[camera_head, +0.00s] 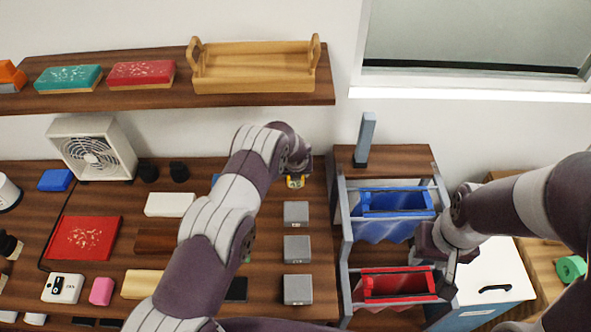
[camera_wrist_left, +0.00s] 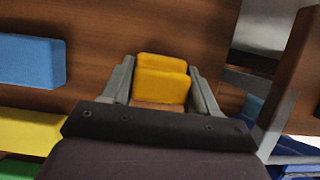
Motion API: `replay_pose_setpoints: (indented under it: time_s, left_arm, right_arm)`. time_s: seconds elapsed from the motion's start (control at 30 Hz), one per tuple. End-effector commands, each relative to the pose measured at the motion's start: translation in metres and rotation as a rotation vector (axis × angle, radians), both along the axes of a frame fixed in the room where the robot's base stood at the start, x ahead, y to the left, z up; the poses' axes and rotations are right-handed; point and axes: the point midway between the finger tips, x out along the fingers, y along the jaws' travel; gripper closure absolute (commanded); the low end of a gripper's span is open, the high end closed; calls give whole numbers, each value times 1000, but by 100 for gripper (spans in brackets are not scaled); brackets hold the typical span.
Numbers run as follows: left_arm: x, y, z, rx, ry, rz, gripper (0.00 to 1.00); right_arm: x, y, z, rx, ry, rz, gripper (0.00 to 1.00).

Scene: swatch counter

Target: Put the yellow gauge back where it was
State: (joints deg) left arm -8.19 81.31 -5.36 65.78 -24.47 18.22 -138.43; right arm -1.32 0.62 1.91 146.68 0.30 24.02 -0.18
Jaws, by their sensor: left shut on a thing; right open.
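The yellow gauge (camera_wrist_left: 161,72) is a small yellow piece with a stepped top, between the two grey fingers of my left gripper (camera_wrist_left: 160,90) in the left wrist view. In the head view the gauge (camera_head: 295,182) shows as a small yellow patch under my left gripper (camera_head: 298,176), at the back right of the wooden counter. I cannot tell whether it touches the counter. My right gripper (camera_head: 444,252) is open at the right, beside the rack with the blue and red bins; its fingertips are partly hidden.
Several grey blocks (camera_head: 297,249) stand in a column in front of the left gripper. The rack holds a blue bin (camera_head: 396,203) and a red bin (camera_head: 398,283). A wooden shelf (camera_head: 150,98) with a tray (camera_head: 255,70) hangs above.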

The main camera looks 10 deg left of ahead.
Motion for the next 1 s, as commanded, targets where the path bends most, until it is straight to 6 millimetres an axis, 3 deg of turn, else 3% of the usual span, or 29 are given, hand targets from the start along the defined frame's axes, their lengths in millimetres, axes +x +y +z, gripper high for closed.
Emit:
replay_pose_setpoints:
  time_s: [0.2, 0.23, 0.3, 0.7, 1.0]
  left_arm:
    - [0, 0, -4, 0, 0, 0, 82]
    - [0, 0, -4, 0, 1, 0, 38]
    - [0, 0, -3, 0, 1, 0, 15]
    - [-1, -1, 5, 0, -1, 0, 15]
    - [-25, -6, 63, 0, -2, -1, 15]
  right_arm:
    - [0, 0, -5, 0, 0, 0, 57]
    - [0, 0, -5, 0, 0, 0, 57]
    - [0, 0, -4, 0, 0, 0, 57]
    - [0, 0, -1, 0, 0, 0, 57]
    - [0, 0, -12, 0, 0, 0, 57]
